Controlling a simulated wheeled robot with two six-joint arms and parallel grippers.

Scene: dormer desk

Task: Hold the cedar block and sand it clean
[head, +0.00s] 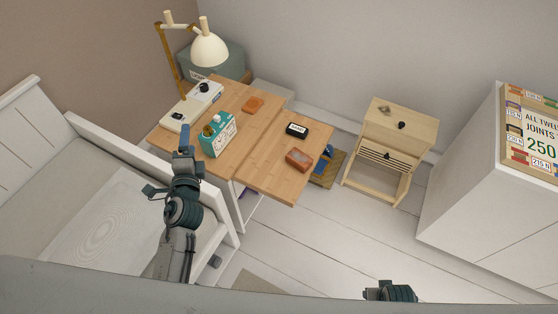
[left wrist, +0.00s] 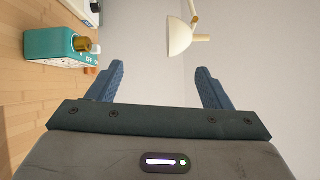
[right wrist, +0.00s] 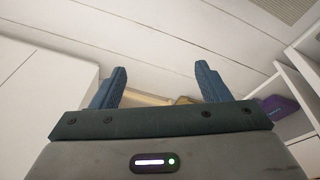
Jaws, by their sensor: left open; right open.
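A reddish-brown block (head: 299,158), which looks like the cedar block, lies on the front right part of the wooden desk (head: 272,178). A black block with a white label (head: 297,130) lies just behind it; the label is too small to read surely. A flat orange piece (head: 253,104) lies farther back. My left gripper (head: 184,140) is raised near the desk's left front edge, apart from the blocks; its open, empty fingers show in the left wrist view (left wrist: 158,78). My right gripper's fingers are open and empty in the right wrist view (right wrist: 160,78), away from the desk.
A teal box (head: 218,136) stands on the desk's left half, near my left gripper. A cream lamp (head: 209,49) and a white device (head: 192,104) are behind it. A wooden stand (head: 397,133) and white cabinet (head: 470,170) are right, a bed left.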

